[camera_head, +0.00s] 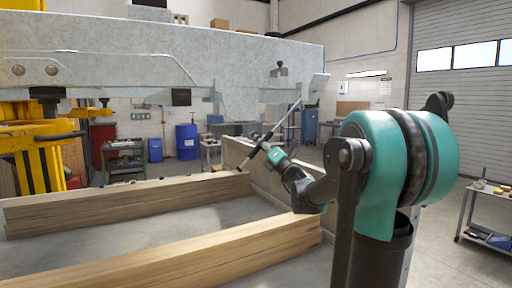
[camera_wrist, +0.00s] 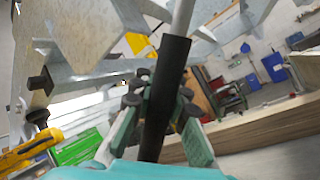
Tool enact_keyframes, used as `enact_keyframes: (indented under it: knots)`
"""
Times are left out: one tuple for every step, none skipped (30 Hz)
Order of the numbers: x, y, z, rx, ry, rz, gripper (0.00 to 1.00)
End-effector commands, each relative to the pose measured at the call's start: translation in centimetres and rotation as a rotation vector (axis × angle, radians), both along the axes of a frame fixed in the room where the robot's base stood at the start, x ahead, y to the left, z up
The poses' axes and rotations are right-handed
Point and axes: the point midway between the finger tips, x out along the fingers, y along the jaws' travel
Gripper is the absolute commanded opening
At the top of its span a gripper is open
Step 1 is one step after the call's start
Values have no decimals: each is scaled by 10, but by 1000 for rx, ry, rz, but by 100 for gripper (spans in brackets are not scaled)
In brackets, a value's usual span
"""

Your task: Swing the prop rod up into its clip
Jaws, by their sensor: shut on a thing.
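The prop rod (camera_head: 286,116) is a thin grey bar with a dark sleeve toward its lower end. It slants from lower left up to the right, its upper end near the right end of the galvanised trailer frame (camera_head: 190,50). My gripper (camera_head: 265,147) is shut on the dark sleeve. In the wrist view the rod's sleeve (camera_wrist: 170,75) runs between the fingers of my gripper (camera_wrist: 162,98), with the bare rod (camera_wrist: 183,16) above. A small bracket (camera_head: 279,70) sits on the frame near its right end; I cannot tell whether it is the clip.
A yellow stand (camera_head: 42,150) is at the left.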

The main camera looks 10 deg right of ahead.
Motion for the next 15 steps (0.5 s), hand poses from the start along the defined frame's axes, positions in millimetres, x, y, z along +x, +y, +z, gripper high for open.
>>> enact_keyframes:
  knots:
    - [0, 1, 4, 16, 6, 2, 0]
    - [-1, 1, 6, 26, 9, 2, 0]
    - [-1, 1, 8, 36, 14, 1, 0]
    - [-1, 1, 10, 44, 18, 1, 0]
    - [-1, 1, 11, 50, 20, 0, 0]
    - [-1, 1, 13, 58, 24, 0, 0]
    - [-1, 1, 13, 61, 25, 0, 0]
    - [-1, 1, 14, 65, 26, 0, 0]
    - [-1, 1, 15, 68, 27, 0, 0]
    - [-1, 1, 16, 70, 28, 1, 0]
    - [-1, 2, 16, 72, 30, 1, 0]
    - [0, 2, 16, 73, 30, 0, 0]
    - [-1, 1, 16, 74, 30, 0, 0]
    - [0, 1, 17, 75, 30, 0, 0]
    - [0, 1, 17, 75, 30, 0, 0]
